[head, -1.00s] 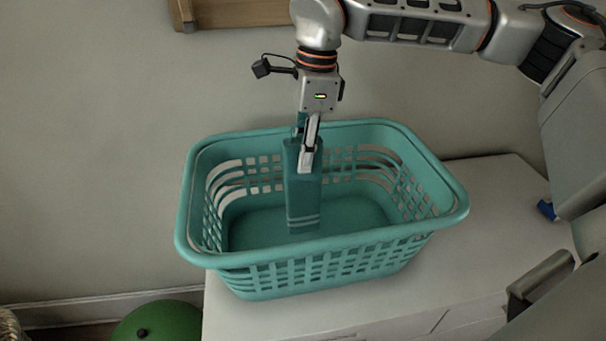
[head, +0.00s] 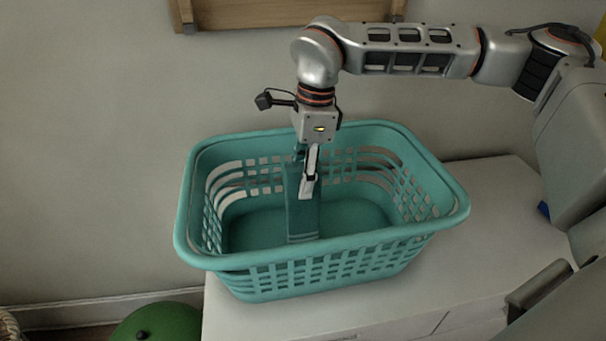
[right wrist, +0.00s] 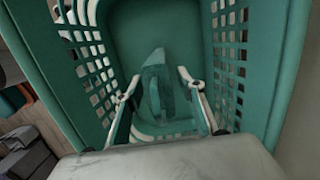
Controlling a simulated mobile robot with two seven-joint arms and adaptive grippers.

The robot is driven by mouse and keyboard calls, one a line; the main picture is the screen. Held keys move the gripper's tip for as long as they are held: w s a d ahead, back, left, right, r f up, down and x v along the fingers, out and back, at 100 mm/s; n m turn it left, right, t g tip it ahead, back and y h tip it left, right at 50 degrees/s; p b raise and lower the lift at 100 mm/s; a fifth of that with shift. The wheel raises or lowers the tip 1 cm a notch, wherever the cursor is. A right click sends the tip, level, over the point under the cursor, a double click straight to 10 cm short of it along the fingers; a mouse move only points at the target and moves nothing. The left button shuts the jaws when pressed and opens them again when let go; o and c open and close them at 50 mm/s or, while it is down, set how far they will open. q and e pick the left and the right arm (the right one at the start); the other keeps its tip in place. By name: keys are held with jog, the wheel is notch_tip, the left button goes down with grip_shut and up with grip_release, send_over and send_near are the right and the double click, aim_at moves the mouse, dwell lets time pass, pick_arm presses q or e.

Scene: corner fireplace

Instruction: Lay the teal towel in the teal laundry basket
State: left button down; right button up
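The teal laundry basket (head: 322,252) stands upright on the white cabinet top and fills much of the right wrist view (right wrist: 240,150). The teal towel (head: 303,222), a folded strip with paler stripes at its lower end, is upright inside the basket, its lower end at or close to the floor. My right gripper (head: 308,190) points down inside the basket at the towel's upper part. In the right wrist view its fingers (right wrist: 158,84) are spread, with the towel (right wrist: 155,92) between them and narrow gaps showing beside it. My left gripper is out of view.
The white cabinet top (head: 500,215) has free room right of the basket. A plain wall (head: 90,150) rises behind, with a wooden frame (head: 290,12) above.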

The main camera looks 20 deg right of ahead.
jog(key=shift+r, duration=0.1)
jog(key=r, duration=0.4)
jog(key=d+r, duration=0.1)
jog(key=r, duration=0.7)
jog(key=shift+s+d, duration=0.15)
jog(key=shift+d, duration=0.05)
jog(key=shift+s, duration=0.1)
